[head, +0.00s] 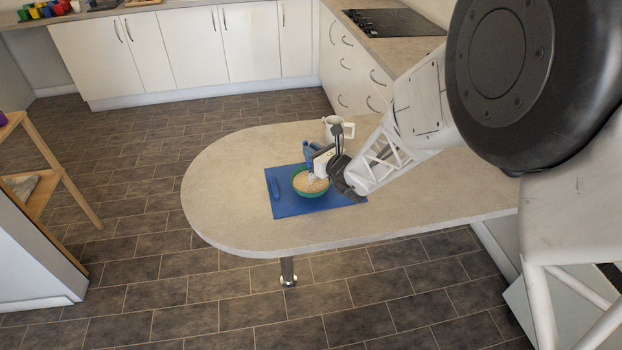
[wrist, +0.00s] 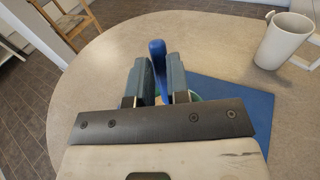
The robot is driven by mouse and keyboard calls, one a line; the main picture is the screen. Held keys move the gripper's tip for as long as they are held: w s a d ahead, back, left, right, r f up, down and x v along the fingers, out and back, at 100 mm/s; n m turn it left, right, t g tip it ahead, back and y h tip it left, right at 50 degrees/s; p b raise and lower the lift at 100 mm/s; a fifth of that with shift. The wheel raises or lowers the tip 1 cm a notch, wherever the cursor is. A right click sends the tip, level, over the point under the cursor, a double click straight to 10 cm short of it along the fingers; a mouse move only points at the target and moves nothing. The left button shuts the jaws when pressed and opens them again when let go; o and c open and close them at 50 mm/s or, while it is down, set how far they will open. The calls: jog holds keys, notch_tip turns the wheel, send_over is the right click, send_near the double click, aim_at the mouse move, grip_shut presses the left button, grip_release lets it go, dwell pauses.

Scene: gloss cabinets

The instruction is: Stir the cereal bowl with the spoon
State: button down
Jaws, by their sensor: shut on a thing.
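A green bowl (head: 297,189) of pale cereal (head: 312,182) stands on a blue mat (head: 288,208) on the counter. In the wrist view a sliver of the bowl (wrist: 195,98) shows behind my gripper. My gripper (head: 318,158) is above the bowl and shut on the blue spoon, whose handle (wrist: 157,50) stands up between the two fingers in the wrist view. The spoon's lower end is hidden in the wrist view, and I cannot tell how deep it sits in the cereal.
A white mug (wrist: 284,42) stands on the counter (head: 222,185) beside the mat, behind my gripper in the head view. The counter's rounded left end is clear.

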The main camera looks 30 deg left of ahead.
jog(key=shift+s+a, duration=0.25)
jog(key=shift+a, duration=0.05)
dwell(0.5)
jog(key=shift+s+d, duration=0.1)
jog(key=shift+s, duration=0.3)
jog(key=shift+d, duration=0.1)
jog(key=shift+s+d, duration=0.1)
jog(key=shift+d, duration=0.2)
